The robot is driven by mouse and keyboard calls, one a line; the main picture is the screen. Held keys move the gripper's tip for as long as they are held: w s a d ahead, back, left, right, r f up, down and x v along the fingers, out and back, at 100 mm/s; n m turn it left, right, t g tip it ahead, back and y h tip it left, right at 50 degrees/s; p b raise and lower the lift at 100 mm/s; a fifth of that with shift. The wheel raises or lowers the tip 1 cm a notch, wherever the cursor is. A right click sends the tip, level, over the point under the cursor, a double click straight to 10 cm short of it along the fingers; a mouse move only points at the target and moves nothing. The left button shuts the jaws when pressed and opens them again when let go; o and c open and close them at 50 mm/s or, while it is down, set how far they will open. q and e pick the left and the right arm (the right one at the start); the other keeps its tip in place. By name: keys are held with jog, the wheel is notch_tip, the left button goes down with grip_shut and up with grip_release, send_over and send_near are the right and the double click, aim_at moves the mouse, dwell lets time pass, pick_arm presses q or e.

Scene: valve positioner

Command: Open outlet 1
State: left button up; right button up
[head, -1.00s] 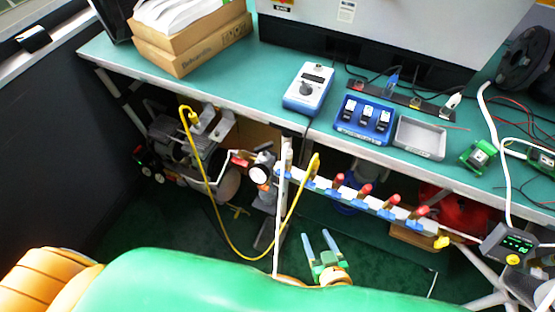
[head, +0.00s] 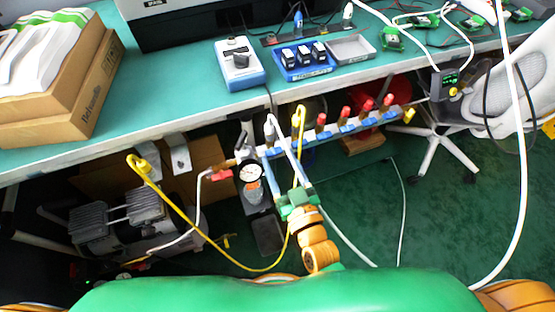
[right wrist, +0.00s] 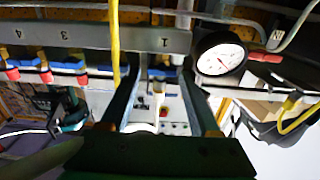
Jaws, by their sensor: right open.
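The manifold (head: 354,125) is a pale bar along the table's front edge, with a row of red-handled valves (head: 345,113). In the right wrist view the manifold bar (right wrist: 80,38) carries numbers, and the "1" is at the end near the round gauge (right wrist: 220,58). My right gripper (head: 280,160) is open, its fingers pointing up at the gauge end of the manifold. In the right wrist view the fingertips (right wrist: 159,72) lie either side of a blue fitting below the "1"; contact cannot be told. Outlet 1's handle is not clear. My left gripper is out of view.
A yellow hose (head: 190,220) loops from the compressor (head: 120,220) to the manifold, close beside my right gripper. The gauge (head: 250,172) is just left of it. The green table (head: 170,110) overhangs the area. A white chair (head: 510,90) stands at right.

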jog(key=shift+w+a, duration=0.3)
jog(key=shift+w, duration=0.2)
grip_shut()
